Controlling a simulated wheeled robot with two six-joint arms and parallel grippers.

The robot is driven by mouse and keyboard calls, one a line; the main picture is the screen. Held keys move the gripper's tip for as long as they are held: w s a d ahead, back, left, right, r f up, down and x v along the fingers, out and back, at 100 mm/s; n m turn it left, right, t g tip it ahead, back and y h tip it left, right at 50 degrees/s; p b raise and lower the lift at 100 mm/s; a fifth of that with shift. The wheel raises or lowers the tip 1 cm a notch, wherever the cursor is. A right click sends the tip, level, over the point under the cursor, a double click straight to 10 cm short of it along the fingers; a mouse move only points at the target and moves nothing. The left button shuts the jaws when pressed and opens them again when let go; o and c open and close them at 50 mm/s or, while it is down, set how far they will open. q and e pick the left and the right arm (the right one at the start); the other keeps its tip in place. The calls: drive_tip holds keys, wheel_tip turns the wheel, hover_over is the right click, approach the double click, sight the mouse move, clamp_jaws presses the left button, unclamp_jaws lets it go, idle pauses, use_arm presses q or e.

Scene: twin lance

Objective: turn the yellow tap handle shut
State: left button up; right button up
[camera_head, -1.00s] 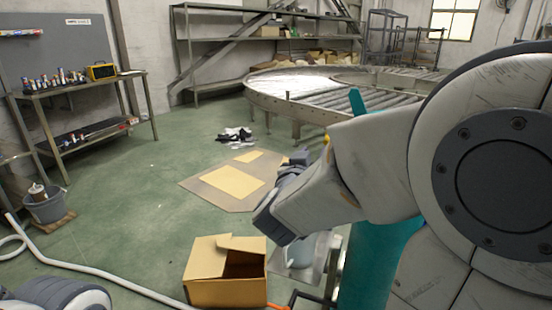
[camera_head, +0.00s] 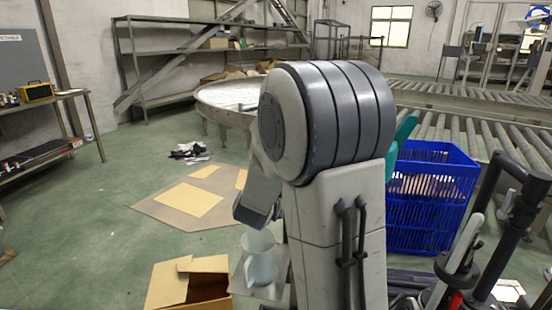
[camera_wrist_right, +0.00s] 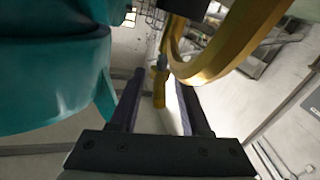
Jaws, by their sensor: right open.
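In the right wrist view my right gripper (camera_wrist_right: 160,82) is open, its two dark fingers apart. A small yellow piece with a grey-blue top (camera_wrist_right: 159,86) shows between the fingers; I cannot tell whether it is the tap handle or something farther off. A large yellow curved band (camera_wrist_right: 225,50) crosses the upper right, close to the camera and above the right finger. A teal rounded body (camera_wrist_right: 50,80) fills the left. No contact shows. In the head view my arm hides the gripper and most of a teal thing (camera_head: 399,150). The left gripper is out of view.
A pale jug (camera_head: 260,262) stands on a floor plate beside an open cardboard box (camera_head: 187,283). A blue basket (camera_head: 432,200) stands right of my arm, near dark pipework (camera_head: 505,215). Roller conveyors (camera_head: 470,125) run behind.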

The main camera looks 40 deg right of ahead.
clamp_jaws()
drive_tip(key=shift+r, duration=0.15)
drive_tip(key=shift+r, duration=0.1)
